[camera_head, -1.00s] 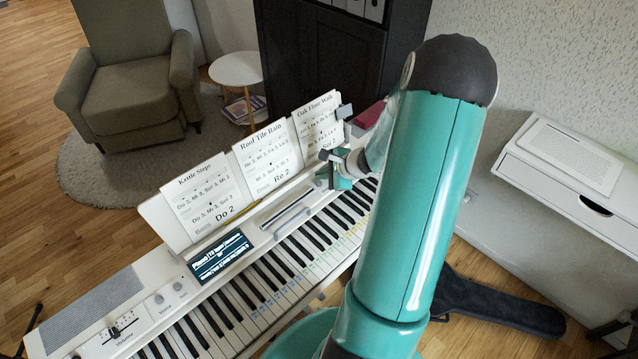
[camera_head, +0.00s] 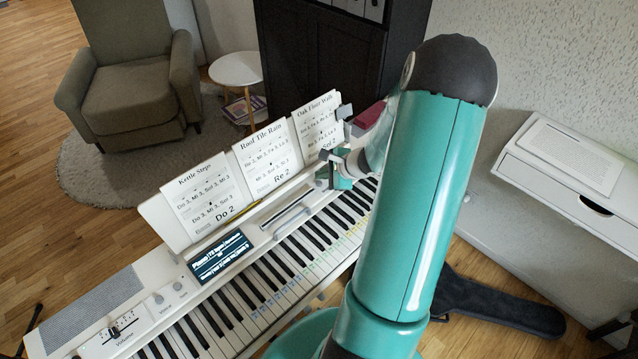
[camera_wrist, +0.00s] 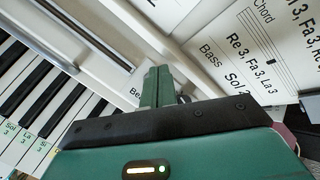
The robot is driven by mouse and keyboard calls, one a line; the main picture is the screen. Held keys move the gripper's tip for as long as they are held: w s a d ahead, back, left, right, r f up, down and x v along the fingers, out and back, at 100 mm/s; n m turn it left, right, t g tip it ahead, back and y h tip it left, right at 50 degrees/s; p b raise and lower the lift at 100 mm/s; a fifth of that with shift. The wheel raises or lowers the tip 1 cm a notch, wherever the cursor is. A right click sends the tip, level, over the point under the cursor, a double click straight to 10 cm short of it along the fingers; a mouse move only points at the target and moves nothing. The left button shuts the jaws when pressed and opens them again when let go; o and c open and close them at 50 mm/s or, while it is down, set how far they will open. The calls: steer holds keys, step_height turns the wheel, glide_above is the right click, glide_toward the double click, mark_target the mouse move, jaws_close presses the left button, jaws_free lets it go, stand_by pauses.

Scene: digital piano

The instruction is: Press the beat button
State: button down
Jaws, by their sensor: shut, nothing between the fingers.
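The white digital piano (camera_head: 133,297) runs diagonally through the head view. My gripper (camera_head: 322,182) is over the far right part of its control panel, just behind the keys. In the wrist view, my gripper (camera_wrist: 155,84) is shut, its green fingers together and empty, low over the white panel. A printed label beginning "Be" (camera_wrist: 134,93) shows right beside the fingers; the rest of it is covered. The beat button itself is not clearly visible and appears hidden by the fingers. I cannot tell whether the fingertips touch the panel.
Music sheets (camera_head: 268,158) stand on the rest behind the panel, close to my gripper. A lit display (camera_head: 221,256) and a long slot or handle (camera_head: 291,219) lie left of it. The keys (camera_wrist: 40,95) are left in the wrist view. A dark cabinet (camera_head: 320,60) stands behind.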

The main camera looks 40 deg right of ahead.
steer(key=shift+f, duration=0.1)
stand_by(0.5)
steer(key=shift+f, duration=0.35)
steer(key=shift+f, duration=0.3)
stand_by(0.3)
steer(key=shift+r, duration=1)
steer(key=shift+r, duration=0.1)
step_height(320, 180, up, 5)
steer(key=shift+f, duration=0.1)
stand_by(0.9)
